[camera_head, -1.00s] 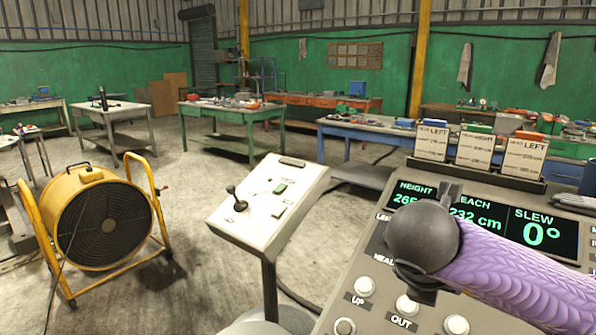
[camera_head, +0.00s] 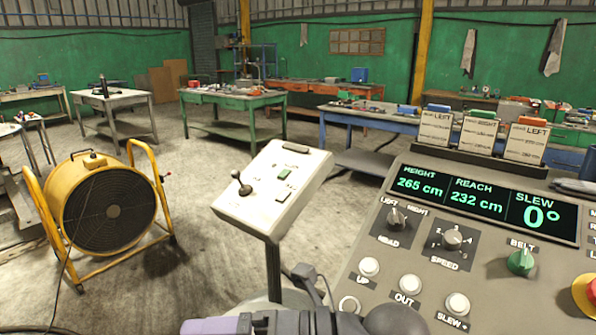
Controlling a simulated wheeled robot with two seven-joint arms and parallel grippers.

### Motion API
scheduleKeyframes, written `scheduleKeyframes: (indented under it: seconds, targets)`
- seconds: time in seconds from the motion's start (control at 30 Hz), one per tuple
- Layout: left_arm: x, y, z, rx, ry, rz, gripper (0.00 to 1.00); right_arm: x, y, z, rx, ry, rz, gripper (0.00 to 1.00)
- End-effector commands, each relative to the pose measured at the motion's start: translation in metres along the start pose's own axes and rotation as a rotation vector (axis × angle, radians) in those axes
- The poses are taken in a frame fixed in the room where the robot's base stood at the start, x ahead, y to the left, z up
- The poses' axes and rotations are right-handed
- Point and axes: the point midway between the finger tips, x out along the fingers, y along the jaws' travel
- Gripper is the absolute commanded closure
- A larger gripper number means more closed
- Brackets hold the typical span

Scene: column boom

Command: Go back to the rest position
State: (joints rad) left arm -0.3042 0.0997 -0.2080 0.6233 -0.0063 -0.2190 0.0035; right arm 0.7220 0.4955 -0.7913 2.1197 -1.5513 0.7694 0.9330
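Dark grey and purple parts of my arms lie along the bottom edge, low in front of the grey control panel (camera_head: 353,258). A purple link enters at the bottom left and runs into a dark jointed piece, which I take for my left gripper (camera_head: 308,285); its fingers cannot be made out. A rounded dark arm part shows at the bottom, right of that piece. My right gripper cannot be picked out. Nothing is seen held. The panel's display (camera_head: 484,205) reads height 265 cm, reach 232 cm, slew 0°.
The panel has a head knob (camera_head: 396,217), a speed knob (camera_head: 452,239), a green belt knob (camera_head: 521,262), push buttons and a red stop button (camera_head: 592,291). A white lever box (camera_head: 270,190) stands left of it, a yellow fan (camera_head: 108,212) further left. Workbenches line the back; open floor lies between.

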Motion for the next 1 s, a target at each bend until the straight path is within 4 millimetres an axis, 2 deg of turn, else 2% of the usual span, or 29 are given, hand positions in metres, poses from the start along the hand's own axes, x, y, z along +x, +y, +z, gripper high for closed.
scheduleKeyframes:
  seconds: [0.03,0.07,0.1,0.13,0.17,0.2,0.27,0.3,0.37,0.4,0.5,0.6,0.7,0.8,0.87,1.0]
  targets:
    - [0.0,0.0,0.001,0.0,-0.001,0.0,1.0,-0.005,0.029,0.0,0.105,-0.064,0.27,0.12]
    - [0.0,0.0,0.001,0.0,-0.001,0.0,1.0,-0.017,0.047,0.009,0.184,-0.144,0.45,0.12]
    - [0.0,0.0,0.001,0.0,-0.002,-0.001,1.0,-0.042,0.058,0.027,0.31,-0.29,0.664,0.12]
    - [0.0,-0.001,0.001,0.0,-0.002,-0.001,1.0,-0.064,0.057,0.043,0.418,-0.422,0.796,0.12]
    - [0.0,-0.001,0.001,0.0,-0.003,-0.001,1.0,-0.088,0.045,0.059,0.536,-0.573,0.901,0.12]
    - [0.0,-0.001,0.002,0.0,-0.003,-0.001,1.0,-0.119,0.017,0.075,0.698,-0.779,0.991,0.12]
    - [0.0,-0.001,0.002,0.001,-0.003,-0.001,1.0,-0.153,-0.035,0.082,0.927,-1.059,1.031,0.12]
    - [0.0,-0.001,0.002,0.0,-0.004,-0.001,1.0,-0.17,-0.071,0.078,1.07,-1.221,1.012,0.12]
    - [0.0,-0.001,0.002,0.0,-0.003,-0.001,1.0,-0.186,-0.12,0.061,1.264,-1.421,0.942,0.12]
    - [0.0,-0.001,0.002,0.0,-0.003,-0.001,1.0,-0.192,-0.148,0.045,1.38,-1.528,0.878,0.12]
    - [0.0,-0.001,0.002,0.0,-0.003,-0.001,1.0,-0.199,-0.201,0.0,1.633,-1.724,0.683,0.12]
    - [0.0,-0.001,0.001,0.0,-0.003,-0.001,1.0,-0.199,-0.236,-0.05,1.849,-1.845,0.462,0.12]
    - [0.0,-0.001,0.001,0.0,-0.002,-0.001,1.0,-0.196,-0.257,-0.1,2.038,-1.91,0.228,0.12]
    - [0.0,-0.001,0.001,0.0,-0.001,-0.001,1.0,-0.191,-0.269,-0.147,2.203,-1.928,-0.011,0.12]
    - [0.0,-0.001,0.0,0.0,0.0,-0.002,1.0,-0.187,-0.296,-0.142,2.197,-1.933,-0.018,0.12]
    - [0.0,-0.001,0.0,0.0,-0.001,-0.001,1.0,-0.18,-0.354,-0.148,2.206,-1.945,-0.057,0.12]
